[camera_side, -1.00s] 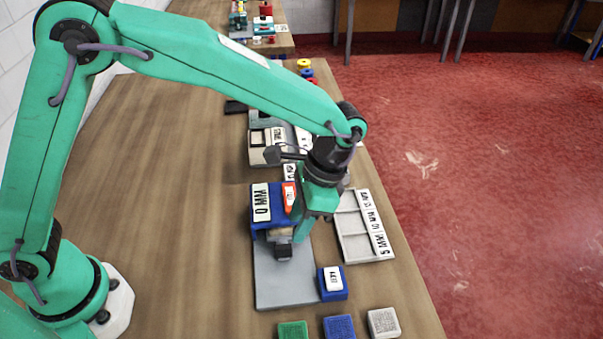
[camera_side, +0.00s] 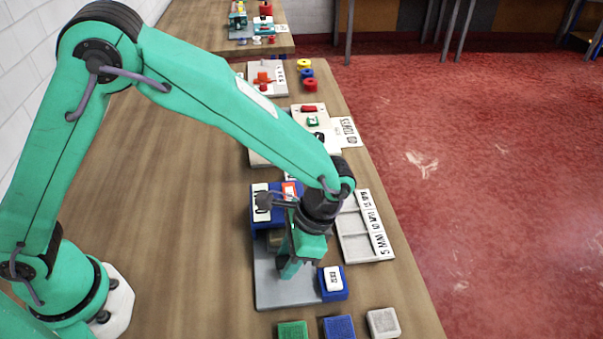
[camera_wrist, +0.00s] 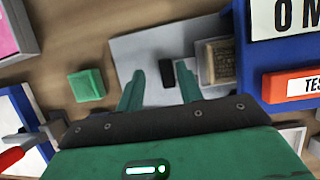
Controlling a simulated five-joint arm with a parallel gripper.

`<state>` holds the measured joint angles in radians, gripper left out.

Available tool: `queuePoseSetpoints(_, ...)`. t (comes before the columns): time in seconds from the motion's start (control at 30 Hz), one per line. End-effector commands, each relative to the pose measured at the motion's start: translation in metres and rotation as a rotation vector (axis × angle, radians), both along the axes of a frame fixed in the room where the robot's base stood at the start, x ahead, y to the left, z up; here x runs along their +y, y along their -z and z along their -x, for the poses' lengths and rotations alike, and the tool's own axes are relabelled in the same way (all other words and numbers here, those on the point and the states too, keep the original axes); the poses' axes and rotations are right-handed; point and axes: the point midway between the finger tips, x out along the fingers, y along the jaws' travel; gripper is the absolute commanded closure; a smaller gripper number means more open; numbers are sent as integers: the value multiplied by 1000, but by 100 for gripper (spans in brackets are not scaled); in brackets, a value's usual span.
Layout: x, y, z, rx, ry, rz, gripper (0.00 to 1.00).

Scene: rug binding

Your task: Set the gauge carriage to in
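The gauge unit is a blue housing (camera_side: 262,215) on a grey baseplate (camera_side: 272,293). It carries a white label starting with 0 and a red TEST piece (camera_wrist: 292,87). In the wrist view, a black knob (camera_wrist: 167,74) stands over the grey plate beside a brownish block in a pale frame (camera_wrist: 216,62), against the housing; this looks like the carriage. My gripper (camera_wrist: 160,72) is open, with one finger on each side of the black knob and gaps visible. In the side view my gripper (camera_side: 287,272) is low over the plate and hides the knob.
A small blue readout block (camera_side: 333,284) stands at the plate's right corner. A pale compartment tray (camera_side: 352,240) with MM labels lies right of the housing. Green (camera_side: 292,331), blue (camera_side: 338,327) and grey (camera_side: 383,322) blocks lie in front. The table to the left is clear.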

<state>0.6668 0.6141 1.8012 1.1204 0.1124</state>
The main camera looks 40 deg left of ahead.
Motion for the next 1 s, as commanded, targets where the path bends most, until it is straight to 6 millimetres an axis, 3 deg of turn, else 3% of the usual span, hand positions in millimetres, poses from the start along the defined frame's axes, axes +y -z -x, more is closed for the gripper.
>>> queuePoseSetpoints(0.53, -19, -71, -23, -8, -5, 3, 64)
queuePoseSetpoints(1.0, 21, -110, -29, -102, -105, 66, 64)
